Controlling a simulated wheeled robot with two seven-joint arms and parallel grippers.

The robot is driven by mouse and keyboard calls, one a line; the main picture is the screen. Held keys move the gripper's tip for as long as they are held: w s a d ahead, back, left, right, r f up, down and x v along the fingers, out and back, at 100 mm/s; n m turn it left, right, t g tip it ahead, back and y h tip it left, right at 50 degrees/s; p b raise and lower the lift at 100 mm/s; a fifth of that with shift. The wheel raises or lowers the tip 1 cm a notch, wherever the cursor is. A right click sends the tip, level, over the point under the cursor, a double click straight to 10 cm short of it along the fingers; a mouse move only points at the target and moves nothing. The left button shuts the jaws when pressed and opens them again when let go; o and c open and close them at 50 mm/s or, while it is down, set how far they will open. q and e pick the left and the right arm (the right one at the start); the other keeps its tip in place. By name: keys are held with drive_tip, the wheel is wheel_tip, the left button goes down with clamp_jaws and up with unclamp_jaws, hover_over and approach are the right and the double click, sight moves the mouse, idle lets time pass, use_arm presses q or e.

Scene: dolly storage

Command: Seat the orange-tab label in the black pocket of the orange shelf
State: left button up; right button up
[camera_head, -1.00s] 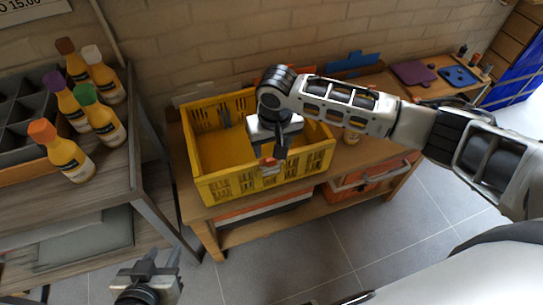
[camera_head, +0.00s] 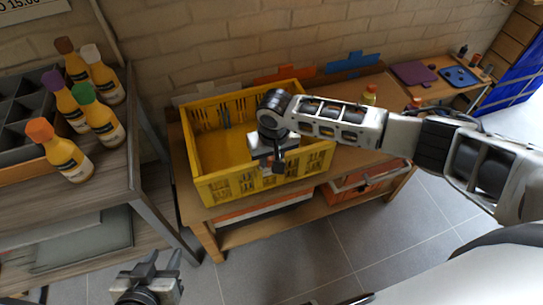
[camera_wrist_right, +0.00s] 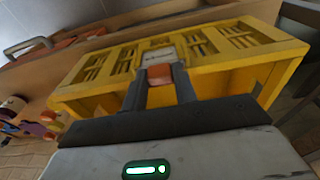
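My right gripper (camera_head: 278,166) points down at the front wall of the yellow crate (camera_head: 222,188). In the right wrist view its fingers (camera_wrist_right: 160,82) close on an orange-red tab (camera_wrist_right: 159,74) with a white printed label (camera_wrist_right: 158,56) beyond it. The label is in front of the yellow crate wall (camera_wrist_right: 225,75); whether it touches the wall cannot be told. My left gripper (camera_head: 158,264) is empty, with its fingers apart, at the lower left. An orange panel (camera_head: 284,74) stands behind the crate. I cannot make out a black pocket.
The crate stands on a wooden table (camera_head: 352,165). Orange bins (camera_head: 365,184) are on its lower level. A blue panel (camera_head: 352,62) stands at the back. Several bottles (camera_head: 68,158) stand on the grey shelf at left. The floor in front (camera_head: 290,260) is clear.

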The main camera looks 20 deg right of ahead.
drive_tip(key=shift+c, duration=0.7)
drive_tip(key=shift+r, duration=0.1)
drive_tip(key=shift+r, duration=0.1)
drive_tip(key=shift+r+p, duration=1.35)
drive_tip(key=shift+p, duration=0.75)
